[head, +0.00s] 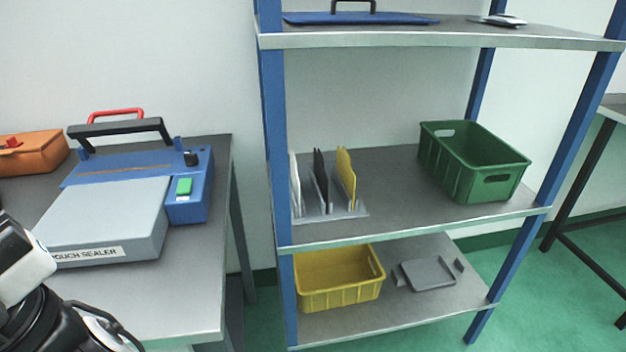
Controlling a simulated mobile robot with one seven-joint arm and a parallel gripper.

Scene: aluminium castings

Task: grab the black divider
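The black divider (320,178) stands upright in a grey rack (345,213) on the middle shelf, at its left end. A white divider (295,184) stands to its left, partly hidden by the blue shelf post. A yellow divider (346,178) stands to its right. Gaps show between the dividers. Part of my arm shows at the lower left, far from the rack, over the edge of the table. My gripper's fingers are not visible.
A green crate (472,165) stands on the right of the middle shelf (400,205). The blue front post (273,140) is close to the rack's left side. Below are a yellow crate (338,279) and a grey tray (430,273). A pouch sealer (110,220) covers much of the left table.

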